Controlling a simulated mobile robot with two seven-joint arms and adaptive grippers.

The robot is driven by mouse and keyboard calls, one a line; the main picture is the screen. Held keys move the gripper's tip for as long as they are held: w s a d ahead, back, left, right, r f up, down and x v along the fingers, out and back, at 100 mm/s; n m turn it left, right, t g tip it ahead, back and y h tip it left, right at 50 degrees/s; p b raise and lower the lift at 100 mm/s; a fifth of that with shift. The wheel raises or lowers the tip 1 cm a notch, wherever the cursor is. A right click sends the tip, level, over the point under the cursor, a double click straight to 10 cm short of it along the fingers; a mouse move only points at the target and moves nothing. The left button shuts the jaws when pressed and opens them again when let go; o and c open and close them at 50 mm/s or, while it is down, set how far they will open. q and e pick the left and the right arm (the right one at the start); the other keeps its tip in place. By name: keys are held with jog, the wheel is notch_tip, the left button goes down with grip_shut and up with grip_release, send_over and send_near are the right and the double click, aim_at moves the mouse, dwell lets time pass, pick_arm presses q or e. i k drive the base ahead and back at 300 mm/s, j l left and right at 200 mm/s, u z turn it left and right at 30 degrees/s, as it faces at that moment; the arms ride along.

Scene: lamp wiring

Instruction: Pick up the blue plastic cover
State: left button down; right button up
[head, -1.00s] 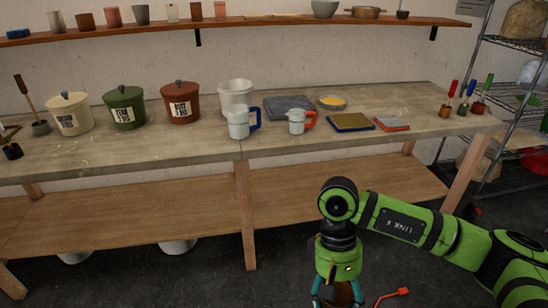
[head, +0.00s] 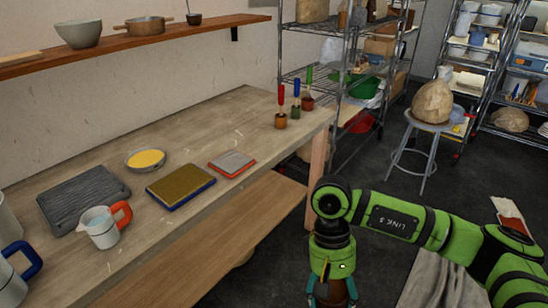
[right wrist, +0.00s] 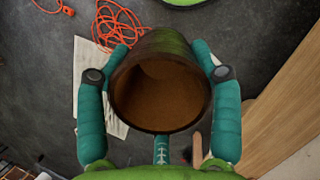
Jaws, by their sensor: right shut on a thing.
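I cannot make out a blue plastic cover in either view. My right gripper (right wrist: 162,95) is shut around a brown round pot (right wrist: 160,100) with a greenish far side. Its open mouth faces the wrist camera, and it looks empty inside. In the head view the gripper (head: 331,300) is at the bottom edge, in front of the workbench (head: 235,125), and the pot is partly hidden by its fingers. My left gripper is not in view.
The bench holds a grey slab (head: 80,203), an orange-handled jug (head: 98,230), a yellow dish (head: 145,159), a blue-edged tray (head: 180,184) and brush pots (head: 281,120). A stool (head: 425,127) and wire racks (head: 340,80) stand beyond. An orange cord (right wrist: 115,25) lies on the floor.

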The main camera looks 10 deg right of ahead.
aim_at(477, 39)
jog(key=i+l+z, duration=0.2)
jog(key=i+z, duration=0.8)
jog(key=i+j+z, duration=0.3)
jog(key=i+z, duration=0.15)
jog(key=i+l+z, duration=0.2)
jog(key=i, duration=0.75)
jog(key=j+u, duration=0.1)
jog(key=u, duration=2.35)
